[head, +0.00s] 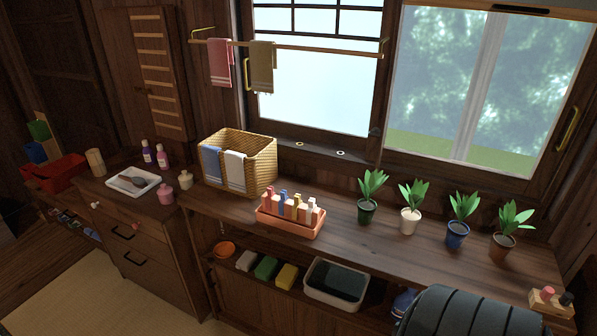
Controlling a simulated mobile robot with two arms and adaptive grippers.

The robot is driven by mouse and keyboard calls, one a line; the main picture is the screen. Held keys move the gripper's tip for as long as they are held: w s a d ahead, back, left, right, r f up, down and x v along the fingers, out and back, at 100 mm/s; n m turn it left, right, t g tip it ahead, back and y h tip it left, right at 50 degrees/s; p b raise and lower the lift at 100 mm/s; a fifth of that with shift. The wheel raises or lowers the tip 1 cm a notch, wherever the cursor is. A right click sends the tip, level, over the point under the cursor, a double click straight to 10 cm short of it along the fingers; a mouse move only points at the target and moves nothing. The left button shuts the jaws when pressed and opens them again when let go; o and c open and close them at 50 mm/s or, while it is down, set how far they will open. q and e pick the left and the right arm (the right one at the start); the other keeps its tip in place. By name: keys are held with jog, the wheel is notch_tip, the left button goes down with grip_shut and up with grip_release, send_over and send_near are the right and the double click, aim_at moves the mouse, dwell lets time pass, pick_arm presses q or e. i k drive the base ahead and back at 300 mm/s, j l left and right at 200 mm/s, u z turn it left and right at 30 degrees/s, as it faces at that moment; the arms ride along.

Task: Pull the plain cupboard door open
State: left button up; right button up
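A tall dark wooden wall cupboard (120,60) stands at the upper left in the head view. Its left part is a plain dark panel, and light horizontal slats (150,47) cover the part beside it. The cupboard looks shut; any handle is too dark to make out clearly. Below the counter, a plain wooden front (262,304) also shows under the open shelf. I cannot tell for certain which panel is the plain door. Neither of my grippers is in view.
A drawer chest (150,232) with bottles and a white tray (133,190) stands below the cupboard. The long counter (335,221) holds a wicker basket (262,155), an orange tray (292,229) and several potted plants. Tatami floor (75,285) is clear at lower left.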

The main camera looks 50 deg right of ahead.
aim_at(274, 313)
jog(key=z, duration=1.25)
